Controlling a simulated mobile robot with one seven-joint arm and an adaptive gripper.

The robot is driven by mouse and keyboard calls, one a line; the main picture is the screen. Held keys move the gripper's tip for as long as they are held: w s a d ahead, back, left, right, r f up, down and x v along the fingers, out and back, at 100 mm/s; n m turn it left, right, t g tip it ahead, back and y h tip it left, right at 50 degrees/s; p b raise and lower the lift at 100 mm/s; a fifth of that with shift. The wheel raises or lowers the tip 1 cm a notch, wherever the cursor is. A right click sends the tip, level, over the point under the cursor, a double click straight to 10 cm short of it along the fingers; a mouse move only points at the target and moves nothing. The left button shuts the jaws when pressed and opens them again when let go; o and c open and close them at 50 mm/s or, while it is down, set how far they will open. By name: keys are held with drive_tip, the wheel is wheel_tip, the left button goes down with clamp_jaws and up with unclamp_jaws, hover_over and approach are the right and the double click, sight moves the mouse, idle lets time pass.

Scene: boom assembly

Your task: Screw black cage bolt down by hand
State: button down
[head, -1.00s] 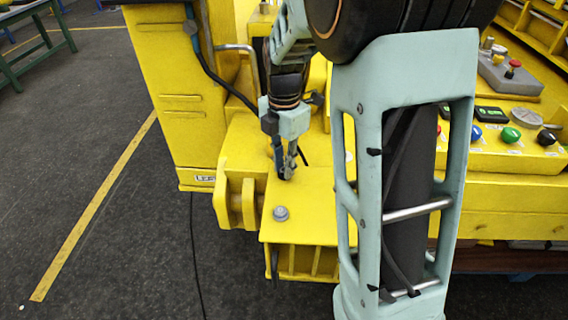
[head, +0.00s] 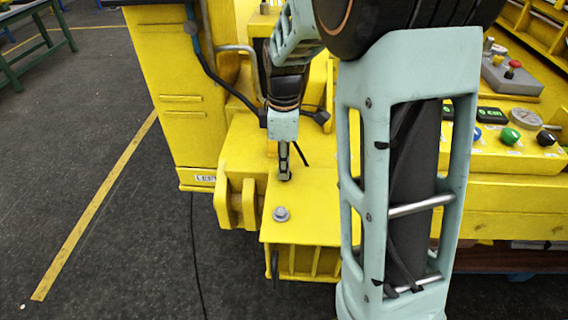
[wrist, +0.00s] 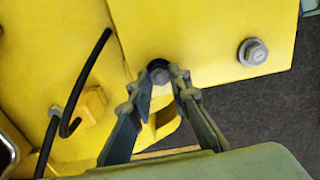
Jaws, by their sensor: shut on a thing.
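The black cage bolt (wrist: 158,72) stands in the yellow plate (wrist: 205,40), near its edge in the wrist view. My gripper (wrist: 162,80) is shut on it, with one finger on each side of the bolt head. In the head view my gripper (head: 284,176) points straight down onto the yellow plate (head: 320,215), and its fingers hide the bolt there. How deep the bolt sits cannot be told.
A grey bolt with a washer (head: 281,214) sits on the same plate, nearer the front, and also shows in the wrist view (wrist: 253,52). A black cable (wrist: 88,80) curls beside my fingers. A control panel (head: 505,140) with coloured knobs is at the right.

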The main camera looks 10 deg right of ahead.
drive_tip(key=m, duration=0.4)
drive_tip(key=shift+w+r+m, duration=0.15)
drive_tip(key=shift+m, duration=0.25)
drive_tip(key=m, duration=0.3)
drive_tip(key=shift+m+p, duration=0.3)
drive_tip(key=m, duration=0.7)
drive_tip(key=shift+w+r+p, duration=0.1)
drive_tip(key=shift+p, duration=0.3)
drive_tip(key=m, duration=0.3)
drive_tip(key=shift+d+m, duration=0.1)
drive_tip(key=shift+m, duration=0.3)
drive_tip(key=m+p, duration=0.1)
drive_tip(key=m, duration=0.2)
drive_tip(key=shift+r+m, duration=0.1)
drive_tip(key=shift+m, duration=0.2)
drive_tip(key=m+p, duration=0.1)
drive_tip(key=m, duration=0.2)
drive_tip(key=shift+m, duration=0.3)
drive_tip(key=shift+m+p, duration=0.65)
drive_tip(key=shift+m, duration=0.95)
